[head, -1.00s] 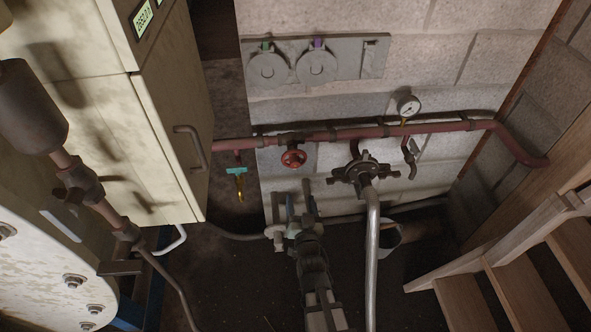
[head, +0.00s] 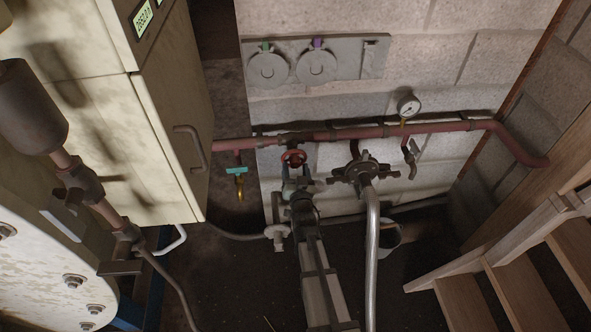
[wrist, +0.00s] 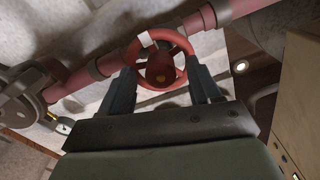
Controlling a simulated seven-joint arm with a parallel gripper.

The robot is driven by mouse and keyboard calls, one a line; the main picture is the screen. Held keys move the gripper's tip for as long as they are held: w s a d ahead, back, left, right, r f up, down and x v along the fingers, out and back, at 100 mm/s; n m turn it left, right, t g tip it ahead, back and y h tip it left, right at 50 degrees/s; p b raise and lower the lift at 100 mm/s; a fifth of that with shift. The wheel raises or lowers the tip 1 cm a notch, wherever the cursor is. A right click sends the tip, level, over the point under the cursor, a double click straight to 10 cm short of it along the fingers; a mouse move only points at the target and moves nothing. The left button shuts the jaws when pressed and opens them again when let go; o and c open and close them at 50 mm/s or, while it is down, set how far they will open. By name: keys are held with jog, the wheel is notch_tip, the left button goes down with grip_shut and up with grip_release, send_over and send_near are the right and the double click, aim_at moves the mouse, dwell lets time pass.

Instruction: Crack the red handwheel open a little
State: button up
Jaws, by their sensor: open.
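The red handwheel (head: 293,157) sits on the red pipe along the block wall, left of the pipe's middle. In the wrist view the handwheel (wrist: 162,60) shows its round rim, a white mark at its upper left and a dark red hub. My gripper (head: 294,180) is open right at the handwheel. In the wrist view one finger of my gripper (wrist: 166,82) lies by the lower left of the rim and the other by the lower right. I cannot tell whether the fingers touch the rim. My gripper hides the lower part of the handwheel in the head view.
The red pipe (head: 440,127) runs behind the handwheel. A dark flanged valve (head: 352,172) with a silver pipe (head: 372,255) stands close on the right. A teal-handled tap (head: 237,172) hangs to the left, beside a cream cabinet (head: 165,140). A gauge (head: 408,106) sits above the pipe.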

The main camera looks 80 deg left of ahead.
jog(key=shift+a, duration=0.15)
jog(key=shift+c, duration=0.4)
jog(key=c, duration=1)
jog(key=shift+o, duration=0.2)
jog(key=n, duration=0.5)
jog(key=shift+w+n, duration=0.1)
jog(key=shift+n, duration=2.4)
jog(key=o, duration=1)
